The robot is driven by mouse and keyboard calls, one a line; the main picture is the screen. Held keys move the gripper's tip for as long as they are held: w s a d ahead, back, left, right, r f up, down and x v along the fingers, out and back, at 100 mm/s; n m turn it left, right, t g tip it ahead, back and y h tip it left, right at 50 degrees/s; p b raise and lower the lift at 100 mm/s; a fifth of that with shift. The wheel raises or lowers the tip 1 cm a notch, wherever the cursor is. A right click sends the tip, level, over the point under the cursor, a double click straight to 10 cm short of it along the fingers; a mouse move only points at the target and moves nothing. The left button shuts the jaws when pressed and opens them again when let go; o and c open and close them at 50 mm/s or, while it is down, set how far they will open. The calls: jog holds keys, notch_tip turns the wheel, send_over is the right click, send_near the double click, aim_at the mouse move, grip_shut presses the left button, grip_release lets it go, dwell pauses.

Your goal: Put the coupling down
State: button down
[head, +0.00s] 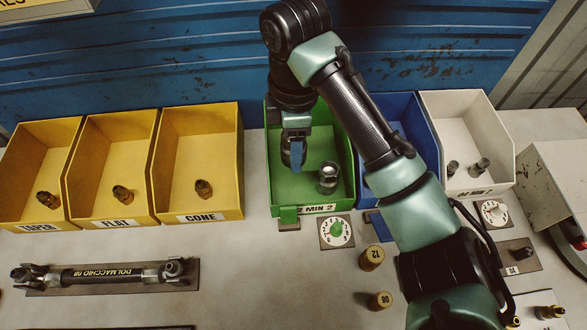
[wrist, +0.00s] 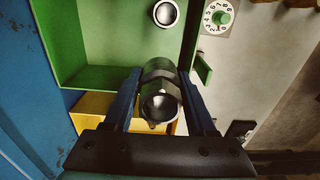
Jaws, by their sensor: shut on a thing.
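My gripper (head: 296,160) points down over the left part of the green bin (head: 351,190), inside its outline in the head view. In the wrist view its two blue fingers (wrist: 160,80) are shut on a dark metal coupling (wrist: 160,103), with its round open end facing the camera. In the head view the held coupling is mostly hidden behind a finger. A second metal coupling (head: 327,178) stands in the green bin, right of my gripper, and also shows in the wrist view (wrist: 165,13). I cannot tell whether the held coupling touches the bin floor.
Yellow bins labelled TAPER (head: 40,228), FLAT and CONE (head: 200,217) stand left, each with a fitting. A blue bin (head: 410,130) and a white bin (head: 470,105) stand right. A dial (head: 337,231) sits before the green bin.

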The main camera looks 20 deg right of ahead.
jog(key=shift+w+d+f, duration=0.1)
jog(key=shift+w, duration=0.85)
jog(key=b, duration=0.4)
send_over(293, 179)
notch_tip(293, 179, down, 7)
jog(key=shift+s+f, duration=0.15)
jog(key=shift+f, duration=0.05)
jog(key=shift+f+b, duration=0.45)
jog(key=shift+f, duration=0.95)
jog(key=shift+w+d+f, duration=0.1)
jog(key=shift+w+f, duration=0.1)
jog(key=shift+f, duration=0.35)
jog(key=shift+f, duration=0.2)
jog(key=shift+c, duration=1)
grip_release()
